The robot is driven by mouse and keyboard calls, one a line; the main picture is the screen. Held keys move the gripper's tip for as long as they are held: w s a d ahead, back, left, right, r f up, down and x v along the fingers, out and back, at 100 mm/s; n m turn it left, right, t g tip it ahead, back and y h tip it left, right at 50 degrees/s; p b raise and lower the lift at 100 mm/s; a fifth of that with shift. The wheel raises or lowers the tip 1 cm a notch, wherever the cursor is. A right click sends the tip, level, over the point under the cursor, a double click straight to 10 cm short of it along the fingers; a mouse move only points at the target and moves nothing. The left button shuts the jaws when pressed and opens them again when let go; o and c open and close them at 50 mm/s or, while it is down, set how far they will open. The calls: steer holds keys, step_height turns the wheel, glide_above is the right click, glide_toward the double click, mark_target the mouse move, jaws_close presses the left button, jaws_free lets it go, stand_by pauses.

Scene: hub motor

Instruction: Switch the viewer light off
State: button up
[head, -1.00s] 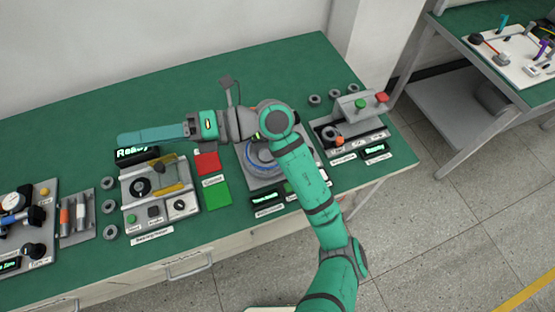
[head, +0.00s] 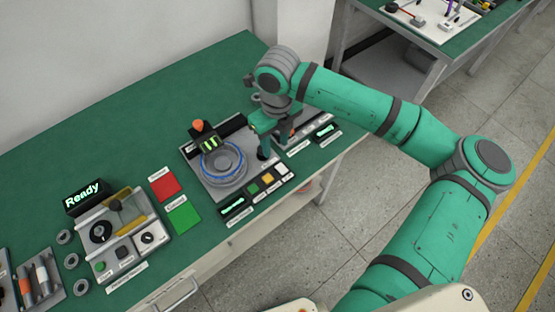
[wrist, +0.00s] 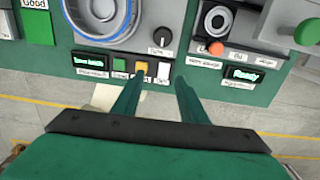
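The viewer is the grey station with a blue-ringed round plate (head: 222,165) and an eyepiece (head: 209,143). Along its front edge are a lit display (head: 232,207), a green button (head: 253,188), a yellow button (head: 267,178) and a white switch (head: 281,168); their labels are too small to read. In the wrist view, the white switch (wrist: 163,71) and yellow button (wrist: 141,69) lie just beyond my fingertips, with a black knob (wrist: 162,37) behind. My gripper (wrist: 159,84) is open and empty, pointing down over the viewer's right side. No contact is visible.
Right of the viewer stands another station with an orange-red button (wrist: 216,48) and a "Ready" display (wrist: 242,74). Left are red (head: 165,184) and green (head: 184,215) pads and a station with a "Ready" sign (head: 84,196). The bench's back left is clear.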

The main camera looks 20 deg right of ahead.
mark_target(279, 165)
steer(key=f, duration=0.7)
steer(key=d+f, duration=0.1)
steer(key=f, duration=0.2)
steer(key=shift+f, duration=0.35)
